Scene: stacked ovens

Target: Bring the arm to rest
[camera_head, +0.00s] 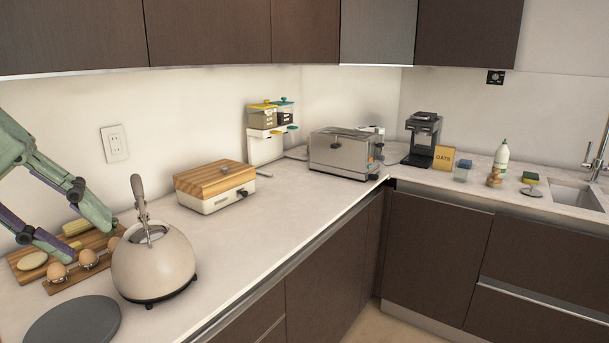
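My gripper (88,238) reaches in from the left edge of the head view, with green and purple fingers. The two fingers are spread apart, and I see nothing held between them. The fingertips show in front of a wooden board (25,274) and close to the eggs in the picture. I cannot tell the exact height above the counter. The rest of my arm is out of view to the left.
An egg holder (70,284) with eggs and a cream kettle (155,262) stand near my gripper. A grey round disc (72,322) lies in front. A wood-lidded box (214,187) and a toaster (344,153) stand farther back. The counter right of the kettle is clear.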

